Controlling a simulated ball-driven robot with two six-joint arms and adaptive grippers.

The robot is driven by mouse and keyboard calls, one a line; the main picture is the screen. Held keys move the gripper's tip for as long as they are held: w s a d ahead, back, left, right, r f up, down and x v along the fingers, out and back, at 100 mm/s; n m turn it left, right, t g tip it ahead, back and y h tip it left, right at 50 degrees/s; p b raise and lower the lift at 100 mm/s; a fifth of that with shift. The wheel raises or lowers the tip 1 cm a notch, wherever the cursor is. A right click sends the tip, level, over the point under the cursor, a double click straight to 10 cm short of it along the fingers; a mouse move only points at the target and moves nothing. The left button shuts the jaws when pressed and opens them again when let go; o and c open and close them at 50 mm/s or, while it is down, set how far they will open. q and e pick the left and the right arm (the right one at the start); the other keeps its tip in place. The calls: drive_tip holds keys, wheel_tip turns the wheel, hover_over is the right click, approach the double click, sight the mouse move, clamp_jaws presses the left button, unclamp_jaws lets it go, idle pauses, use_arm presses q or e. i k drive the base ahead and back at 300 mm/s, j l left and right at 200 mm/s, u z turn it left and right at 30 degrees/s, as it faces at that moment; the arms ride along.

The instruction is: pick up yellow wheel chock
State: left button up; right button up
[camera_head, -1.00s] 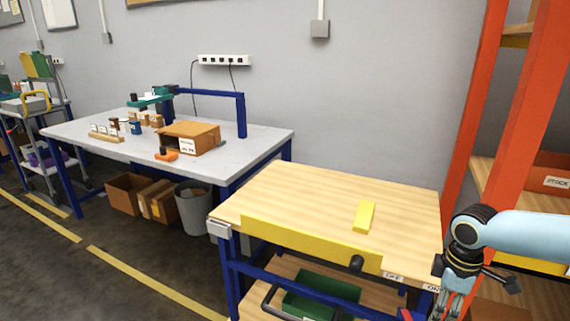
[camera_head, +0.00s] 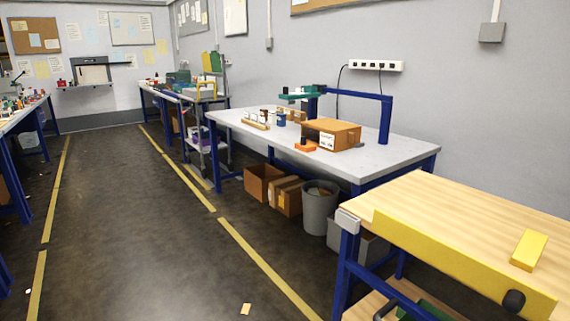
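The yellow wheel chock (camera_head: 529,250) appears as a small yellow block lying on top of the wooden workbench (camera_head: 450,205) at the right of the head view. It lies near the right edge of the picture, behind the yellow front board (camera_head: 440,258) of that bench. Nothing touches it from above. Neither of my grippers shows in the view now.
A grey table (camera_head: 395,153) with a cardboard box (camera_head: 331,133) stands left of the wooden bench. Cartons (camera_head: 264,182) and a grey bin (camera_head: 319,207) sit beneath it. The dark floor (camera_head: 130,240) between the yellow lines is open. A small scrap (camera_head: 245,309) lies on it.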

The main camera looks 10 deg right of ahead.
sight(530, 247)
drive_tip(key=z, duration=1.6)
drive_tip(key=i+l+u, duration=0.2)
drive_tip(key=l+u, duration=0.25)
drive_tip(key=j, duration=0.1)
